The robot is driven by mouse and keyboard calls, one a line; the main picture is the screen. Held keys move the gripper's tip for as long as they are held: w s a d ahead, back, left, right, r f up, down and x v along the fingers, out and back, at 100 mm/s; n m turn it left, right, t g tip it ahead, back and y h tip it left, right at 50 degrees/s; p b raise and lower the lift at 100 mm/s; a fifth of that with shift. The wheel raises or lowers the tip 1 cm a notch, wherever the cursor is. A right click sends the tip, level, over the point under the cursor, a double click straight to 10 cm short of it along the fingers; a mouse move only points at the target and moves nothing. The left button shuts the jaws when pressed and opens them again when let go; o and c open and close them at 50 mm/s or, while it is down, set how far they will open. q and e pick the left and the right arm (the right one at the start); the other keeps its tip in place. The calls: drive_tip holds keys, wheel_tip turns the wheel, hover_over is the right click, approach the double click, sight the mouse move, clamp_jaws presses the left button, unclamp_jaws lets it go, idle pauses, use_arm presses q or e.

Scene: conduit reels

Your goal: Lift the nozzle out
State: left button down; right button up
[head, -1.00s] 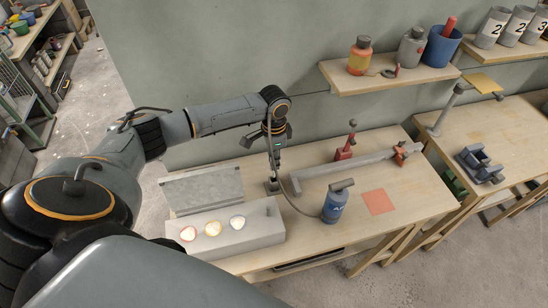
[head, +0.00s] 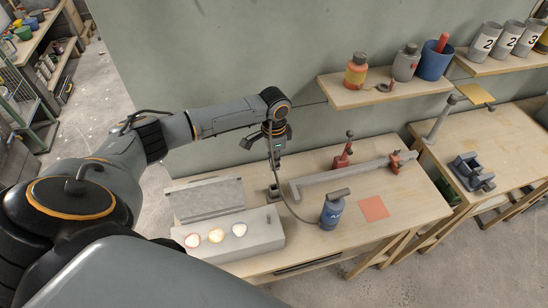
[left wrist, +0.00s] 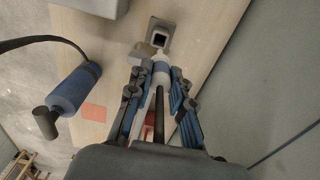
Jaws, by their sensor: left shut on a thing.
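My left gripper (head: 272,140) points down over the bench and is shut on the nozzle, a pale, blue-grey piece (left wrist: 161,72) between its fingertips in the left wrist view. The nozzle's holder (head: 273,191) stands on the bench below. My right gripper is not in view.
A grey box with three round lamps (head: 250,244) stands left of the holder. A long grey bar (head: 340,178) with red clamps lies to the right. An orange-red square (head: 373,208) marks bare bench. A wall shelf (head: 400,92) hangs behind.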

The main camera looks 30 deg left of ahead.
use_arm(q)
drive_tip(key=shift+r+p, duration=1.05)
drive_tip(key=shift+r, duration=0.1)
drive_tip(key=shift+r+p, duration=0.75)
drive_tip(key=shift+r, duration=0.35)
